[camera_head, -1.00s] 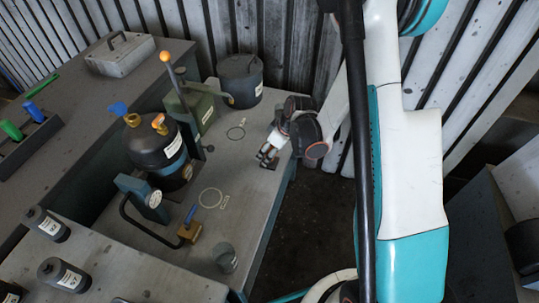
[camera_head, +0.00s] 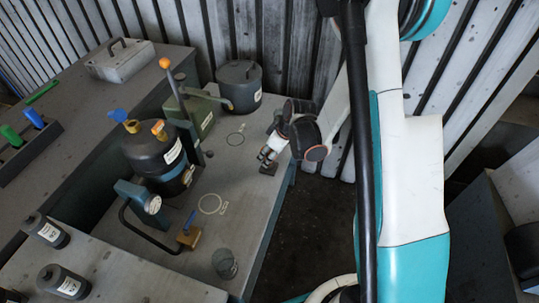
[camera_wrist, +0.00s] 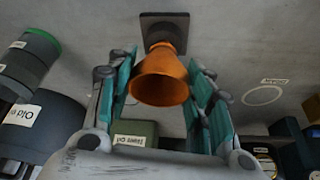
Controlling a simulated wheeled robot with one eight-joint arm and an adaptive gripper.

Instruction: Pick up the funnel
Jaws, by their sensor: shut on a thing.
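The orange-brown funnel (camera_wrist: 160,82) is in the middle of the wrist view, its wide mouth toward the camera and its narrow end toward a dark square plate (camera_wrist: 164,28). My gripper (camera_wrist: 158,66) has a finger on each side of the funnel and is shut on it. Whether the narrow end touches the plate is not clear. In the head view my gripper (camera_head: 266,154) is just above the dark plate (camera_head: 268,169) near the bench's right edge. The funnel is hard to make out there.
A dark lidded pot (camera_head: 240,86) stands behind, near the wall. A green box (camera_head: 203,115) with an orange-knobbed lever and a dark pressure vessel (camera_head: 155,150) stand to the left. A brass valve (camera_head: 188,236) and a grey cup (camera_head: 225,263) are nearer.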

